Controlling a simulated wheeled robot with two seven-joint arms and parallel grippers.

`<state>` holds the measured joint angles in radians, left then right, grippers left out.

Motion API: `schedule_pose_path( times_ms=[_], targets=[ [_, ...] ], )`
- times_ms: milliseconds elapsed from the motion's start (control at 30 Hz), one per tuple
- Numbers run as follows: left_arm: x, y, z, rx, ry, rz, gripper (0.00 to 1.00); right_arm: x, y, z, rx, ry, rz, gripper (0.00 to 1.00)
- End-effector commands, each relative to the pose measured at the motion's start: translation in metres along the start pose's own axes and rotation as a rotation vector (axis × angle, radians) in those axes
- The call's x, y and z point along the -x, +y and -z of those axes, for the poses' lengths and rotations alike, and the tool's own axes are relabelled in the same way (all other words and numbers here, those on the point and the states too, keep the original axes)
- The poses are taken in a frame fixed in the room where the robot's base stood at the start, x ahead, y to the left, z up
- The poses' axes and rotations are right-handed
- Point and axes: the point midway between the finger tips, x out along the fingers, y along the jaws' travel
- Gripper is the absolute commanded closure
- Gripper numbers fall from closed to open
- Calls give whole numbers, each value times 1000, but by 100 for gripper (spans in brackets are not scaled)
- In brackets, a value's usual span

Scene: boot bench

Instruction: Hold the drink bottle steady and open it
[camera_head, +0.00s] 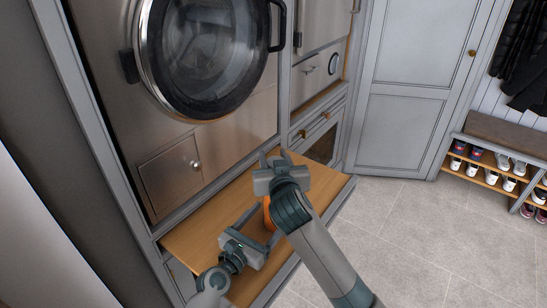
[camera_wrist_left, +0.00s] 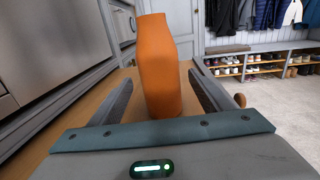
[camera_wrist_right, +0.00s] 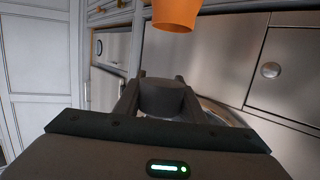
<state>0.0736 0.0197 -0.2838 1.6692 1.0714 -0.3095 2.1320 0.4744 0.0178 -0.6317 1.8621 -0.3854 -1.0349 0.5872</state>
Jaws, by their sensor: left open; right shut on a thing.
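The orange drink bottle (camera_wrist_left: 160,75) stands on the wooden bench, between the spread fingers of my left gripper (camera_wrist_left: 160,92). The fingers show a gap on either side of it. In the head view the bottle (camera_head: 267,213) is mostly hidden behind my right arm, beside my left gripper (camera_head: 265,224). My right gripper (camera_head: 273,158) is shut on a dark round cap (camera_wrist_right: 162,97). In the right wrist view the bottle's narrow end (camera_wrist_right: 176,13) shows apart from the cap. No cap shows on the bottle in the left wrist view.
The wooden bench top (camera_head: 205,225) is bare to the left of the grippers. A steel machine with a round glass door (camera_head: 205,55) stands behind it. A shoe rack (camera_head: 490,165) is at the right, across open tiled floor (camera_head: 420,240).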

Motion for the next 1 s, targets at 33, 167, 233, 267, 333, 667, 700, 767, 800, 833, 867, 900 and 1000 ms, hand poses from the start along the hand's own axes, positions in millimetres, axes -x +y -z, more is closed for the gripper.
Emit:
schedule_pose_path(
  times_ms=[33, 167, 233, 267, 333, 667, 700, 767, 800, 833, 867, 900, 1000],
  targets=[
    [10, 0, 2, 0, 2, 0, 28, 0, 0, 0, 0, 0, 0, 91],
    [34, 0, 2, 0, 2, -1, 28, 0, 0, -1, 0, 0, 0, 91],
    [46, 0, 2, 1, 2, -1, 28, 0, 0, -2, 0, 0, 0, 91],
    [51, 0, 1, 1, 1, 0, 28, 0, 0, -2, 0, 0, 0, 91],
    [62, 0, 1, 0, 2, 1, 28, 0, 0, -2, 0, 0, 0, 91],
    [87, 0, 0, 1, 0, 0, 28, -1, 0, -4, 0, 0, 0, 91],
    [87, 0, 0, 1, 0, 0, 28, -1, 0, -4, 0, 0, 0, 91],
    [87, 0, 0, 1, 0, 0, 28, -1, 0, -4, 0, 0, 0, 91],
    [87, 0, 0, 0, 0, 0, 28, -1, 0, -4, 0, 0, 0, 91],
    [87, 0, 0, 0, 0, 0, 28, -1, 0, -4, 0, 0, 0, 91],
    [87, 0, 0, 0, 0, 0, 28, -1, 0, -4, 0, 0, 0, 91],
    [87, 0, 0, 0, 0, 0, 28, -1, 0, -4, 0, 0, 0, 91],
    [87, 0, 0, 0, 0, 0, 28, -1, 0, -4, 0, 0, 0, 91]
  ],
)
